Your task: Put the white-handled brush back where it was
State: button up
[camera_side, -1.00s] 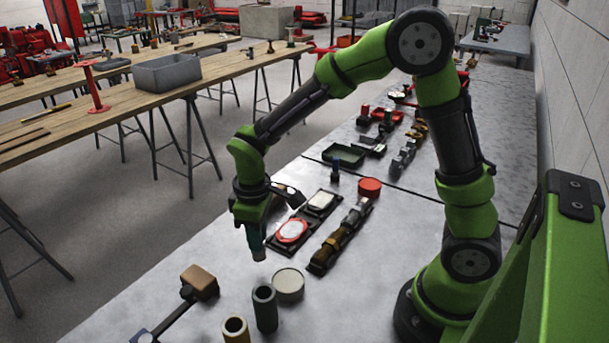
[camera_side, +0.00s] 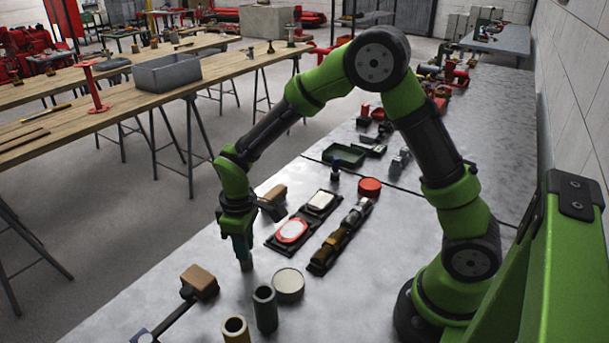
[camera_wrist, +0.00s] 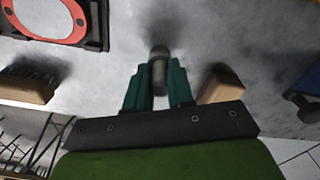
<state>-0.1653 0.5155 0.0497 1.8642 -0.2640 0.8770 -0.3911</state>
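My gripper (camera_side: 245,262) points down low over the near left part of the grey bench. In the wrist view its teal fingers (camera_wrist: 159,88) are closed around a short grey cylindrical object (camera_wrist: 159,68). Its end also shows below the fingers in the side view (camera_side: 246,266). I cannot make out a white handle or bristles, so I cannot tell whether this is the brush. I cannot tell whether its lower end touches the bench. No other clearly white-handled brush shows.
A dark open tube (camera_side: 265,309), a brass-coloured tube (camera_side: 236,331) and a round pale-topped tin (camera_side: 288,284) stand close by. Brown-ended tools lie in front (camera_side: 199,279) and behind (camera_side: 273,195). A panel with a red ring (camera_side: 291,231) lies to the right.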

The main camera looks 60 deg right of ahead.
jog(key=o, duration=0.4)
notch_tip(320, 180, up, 12)
jog(key=s+d+r+m+t, duration=0.1)
jog(key=s+r+m+t, duration=0.1)
jog(key=s, duration=0.3)
jog(key=s+d+r+m+t+y, duration=0.1)
jog(key=s+d+r+m+t, duration=0.1)
jog(key=s, duration=0.4)
jog(key=s+d+r+m+t+y, duration=0.1)
jog(key=s+d+r+m+t, duration=0.1)
jog(key=s, duration=0.4)
notch_tip(320, 180, up, 3)
jog(key=shift+d+f+m+t, duration=0.15)
jog(key=shift+m+t, duration=0.35)
jog(key=shift+m, duration=0.9)
jog(key=shift+w, duration=0.1)
